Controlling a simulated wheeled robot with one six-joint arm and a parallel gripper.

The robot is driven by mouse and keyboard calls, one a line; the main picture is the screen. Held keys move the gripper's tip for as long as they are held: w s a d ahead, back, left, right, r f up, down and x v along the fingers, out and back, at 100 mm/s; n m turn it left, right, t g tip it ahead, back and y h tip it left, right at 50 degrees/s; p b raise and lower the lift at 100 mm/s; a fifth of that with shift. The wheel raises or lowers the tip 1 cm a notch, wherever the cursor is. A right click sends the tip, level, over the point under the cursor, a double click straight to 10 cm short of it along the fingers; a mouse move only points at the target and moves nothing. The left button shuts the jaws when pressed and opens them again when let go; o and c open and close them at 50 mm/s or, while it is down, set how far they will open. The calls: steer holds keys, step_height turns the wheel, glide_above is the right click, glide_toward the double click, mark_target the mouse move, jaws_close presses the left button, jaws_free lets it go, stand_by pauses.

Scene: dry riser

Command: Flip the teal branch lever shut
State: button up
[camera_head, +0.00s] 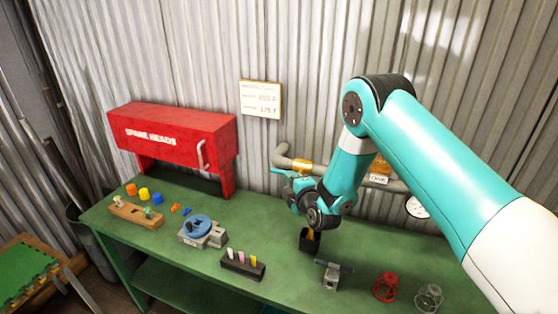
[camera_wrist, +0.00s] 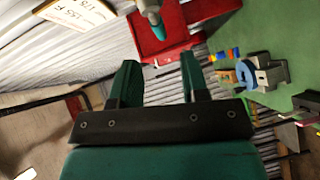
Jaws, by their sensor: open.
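The teal branch lever (camera_head: 280,171) juts left from the orange valve body (camera_head: 302,166) on the grey wall pipe, just above my wrist. In the wrist view, a pale shaft with a teal tip (camera_wrist: 158,30), which looks like this lever, hangs from the top edge ahead of my fingers. My gripper (camera_wrist: 159,63) is open, with its two green fingers apart and nothing between them. It points left toward the red cabinet in the head view, where the arm partly hides the fingers and the valve. I see no contact with the lever.
The red cabinet (camera_head: 173,132) stands at the left of the green bench (camera_head: 175,258). A blue-wheeled fixture (camera_head: 199,227), a black marker holder (camera_head: 242,265) and a dark cup (camera_head: 310,241) stand on the bench. Red (camera_head: 387,286) and grey (camera_head: 429,297) handwheels lie at the right.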

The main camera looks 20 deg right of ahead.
mark_target(280, 173)
steer(key=p+x, duration=0.2)
steer(key=x, duration=0.6)
steer(key=shift+w, duration=0.2)
steer(key=shift+f, duration=0.1)
jaws_close()
